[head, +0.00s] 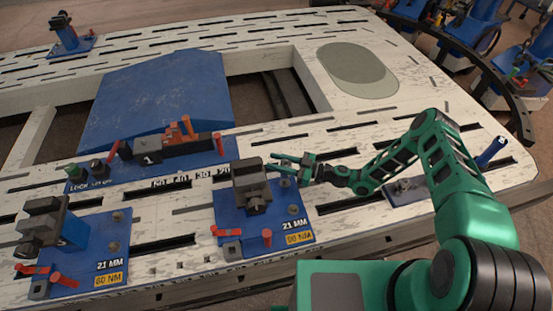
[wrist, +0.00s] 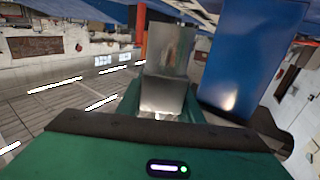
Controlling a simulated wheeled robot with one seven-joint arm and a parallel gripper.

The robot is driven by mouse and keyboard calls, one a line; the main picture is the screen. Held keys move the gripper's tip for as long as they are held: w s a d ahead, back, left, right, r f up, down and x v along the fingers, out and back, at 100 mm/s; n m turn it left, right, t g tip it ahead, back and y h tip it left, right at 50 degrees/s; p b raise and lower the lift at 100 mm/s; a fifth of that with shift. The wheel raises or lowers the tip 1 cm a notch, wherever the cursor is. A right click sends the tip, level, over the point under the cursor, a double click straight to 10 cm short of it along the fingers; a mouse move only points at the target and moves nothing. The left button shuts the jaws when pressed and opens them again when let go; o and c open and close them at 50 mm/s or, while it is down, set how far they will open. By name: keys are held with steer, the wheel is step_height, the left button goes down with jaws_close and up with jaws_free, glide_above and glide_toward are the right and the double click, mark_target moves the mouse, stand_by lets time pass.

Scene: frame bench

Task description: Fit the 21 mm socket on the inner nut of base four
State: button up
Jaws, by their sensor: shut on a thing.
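My gripper (head: 281,163) is beside the grey clamp block (head: 250,180) on the middle blue base (head: 228,222), marked 21 MM and 90 NM. It is shut on a grey metal piece, which fills the space between the jaws in the wrist view (wrist: 165,75). I cannot tell whether this piece is the 21 mm socket. Nuts stand on the base plate, one (head: 293,210) near its right edge. A second blue base (head: 115,262), at the front left, is marked 21 MM and 60 NM. No number four is readable on either base.
A blue plate (head: 85,185) behind carries a grey block (head: 150,150) marked 1 and an orange part. A sloped blue panel (head: 160,95) lies farther back. Red-handled parts (head: 62,279) lie on the front bases. A blue surface (wrist: 255,55) stands close right in the wrist view.

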steer(key=shift+f, duration=0.7)
steer(key=shift+s+f, duration=0.1)
steer(key=shift+f, duration=1.7)
stand_by(1.2)
steer(key=o, duration=1.3)
steer(key=shift+f, duration=0.1)
steer(key=v, duration=1)
steer(key=shift+d, duration=0.35)
